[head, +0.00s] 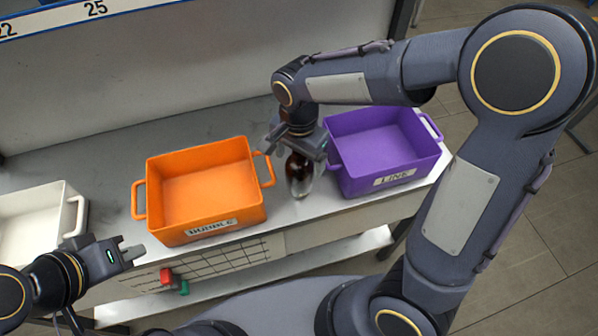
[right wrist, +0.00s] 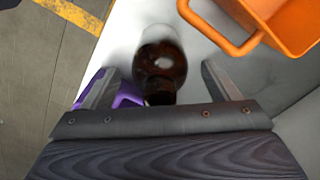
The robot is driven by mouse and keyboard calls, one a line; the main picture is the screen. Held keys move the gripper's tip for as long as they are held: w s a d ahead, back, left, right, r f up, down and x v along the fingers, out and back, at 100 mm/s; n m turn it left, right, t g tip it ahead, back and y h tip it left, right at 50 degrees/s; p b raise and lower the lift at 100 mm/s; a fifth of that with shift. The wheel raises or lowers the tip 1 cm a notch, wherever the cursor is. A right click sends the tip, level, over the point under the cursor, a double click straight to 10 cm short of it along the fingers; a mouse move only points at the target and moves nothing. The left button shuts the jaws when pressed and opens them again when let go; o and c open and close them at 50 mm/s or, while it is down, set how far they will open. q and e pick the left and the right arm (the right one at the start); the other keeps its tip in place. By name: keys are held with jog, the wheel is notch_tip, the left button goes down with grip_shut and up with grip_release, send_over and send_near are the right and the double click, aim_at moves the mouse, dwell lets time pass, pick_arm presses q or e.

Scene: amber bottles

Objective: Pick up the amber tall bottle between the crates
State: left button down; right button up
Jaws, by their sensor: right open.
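The amber tall bottle (head: 299,178) stands on the grey bench between the orange crate (head: 241,211) and the purple crate (head: 349,186). My right gripper (head: 300,150) is over it, pointing down, and hides its upper part. In the right wrist view the bottle (right wrist: 160,65) shows between the two open fingers, with a gap on each side. My left gripper (head: 128,248) is at the lower left, in front of the orange crate and away from the bottle. I cannot tell whether its fingers are apart.
The orange crate's handle (head: 266,170) is close on the bottle's left. The purple crate is close on its right. A white crate (head: 72,215) stands at the far left. Red and green items (head: 172,281) show below the bench's front edge. A wall rises behind the bench.

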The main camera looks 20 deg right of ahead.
jog(key=c, duration=1.5)
